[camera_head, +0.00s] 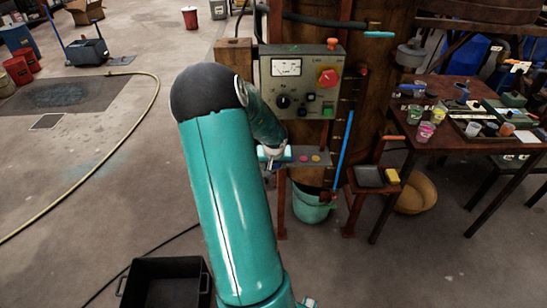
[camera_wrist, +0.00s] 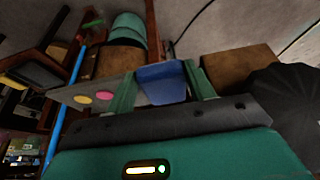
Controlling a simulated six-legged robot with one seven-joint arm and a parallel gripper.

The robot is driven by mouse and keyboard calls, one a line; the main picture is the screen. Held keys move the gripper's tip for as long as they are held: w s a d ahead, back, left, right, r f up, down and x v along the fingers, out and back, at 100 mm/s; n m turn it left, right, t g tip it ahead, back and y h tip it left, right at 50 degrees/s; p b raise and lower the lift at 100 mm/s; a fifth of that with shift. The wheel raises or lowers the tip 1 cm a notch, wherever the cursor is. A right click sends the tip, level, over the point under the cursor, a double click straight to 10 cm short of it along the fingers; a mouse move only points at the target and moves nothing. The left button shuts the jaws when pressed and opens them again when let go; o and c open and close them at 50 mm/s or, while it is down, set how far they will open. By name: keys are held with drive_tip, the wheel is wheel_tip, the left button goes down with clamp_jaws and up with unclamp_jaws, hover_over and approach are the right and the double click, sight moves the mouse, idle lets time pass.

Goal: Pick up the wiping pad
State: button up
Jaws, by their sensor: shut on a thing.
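The wiping pad appears to be the flat blue block (camera_wrist: 162,84) in the wrist view. It sits between the two teal fingers of my gripper (camera_wrist: 160,78), which is shut on it. In the head view my gripper (camera_head: 272,157) is at the left end of a small grey shelf (camera_head: 312,165) below the control panel. There the pad is mostly hidden by my gripper and arm. In the wrist view the pad is right at the shelf's end; I cannot tell whether it still touches the shelf.
Colored discs (camera_head: 303,157) lie on the shelf beside my gripper. The control panel (camera_head: 302,84) stands just above, with a blue rod (camera_head: 345,138) to its right. A teal bucket (camera_head: 312,203) is below. A cluttered table (camera_head: 450,140) stands right; open floor lies left.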

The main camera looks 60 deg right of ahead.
drive_tip(key=s+a, duration=0.6)
drive_tip(key=a, duration=0.6)
drive_tip(key=shift+a, duration=0.1)
drive_tip(key=w+a+f+n+t+y, duration=0.1)
drive_tip(key=w+a+n, duration=0.1)
drive_tip(key=w+a, duration=0.45)
drive_tip(key=w+a+f+n, duration=0.1)
drive_tip(key=w+a+n, duration=0.15)
drive_tip(key=w, duration=0.65)
drive_tip(key=w+a+f+n+t+y, duration=0.1)
drive_tip(key=w+a+n, duration=0.1)
drive_tip(key=w+a, duration=0.5)
drive_tip(key=w+a+f+n, duration=0.1)
drive_tip(key=w+a, duration=0.3)
drive_tip(key=a, duration=0.4)
drive_tip(key=w+a+f+n+y, duration=0.1)
drive_tip(key=w+a+n, duration=0.2)
drive_tip(key=a, duration=0.5)
drive_tip(key=w+a+f+n+y, duration=0.1)
drive_tip(key=w+a+n, duration=0.1)
drive_tip(key=w+a, duration=0.3)
drive_tip(key=a, duration=0.3)
drive_tip(key=shift+w+t, duration=0.3)
